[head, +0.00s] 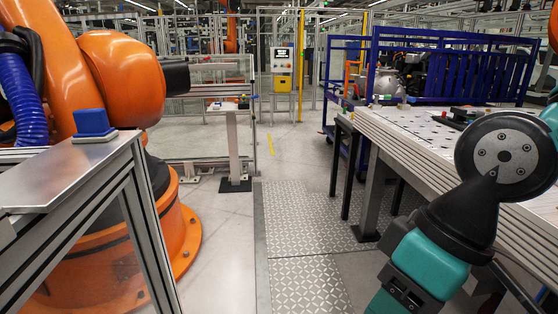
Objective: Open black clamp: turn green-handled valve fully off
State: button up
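I cannot make out a black clamp or a green-handled valve for certain. Small coloured items (243,103) stand on a narrow pedestal (232,140) in the middle distance, too small to identify. On the right workbench (425,145) lies a dark item (455,118) with a reddish part, and small greenish bits show at its far end; their kind is unclear. My teal and black arm fills the lower right of the head view. My gripper is not visible.
A large orange robot (120,75) stands left behind a metal-framed table (75,180) bearing a blue block (92,122). A blue cart (450,75) stands behind the workbench. The middle floor (305,215) is clear.

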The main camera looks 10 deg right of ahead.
aim_at(375, 96)
jog(key=i, duration=2.35)
jog(key=z, duration=0.4)
jog(key=i, duration=2.55)
jog(key=z, duration=0.35)
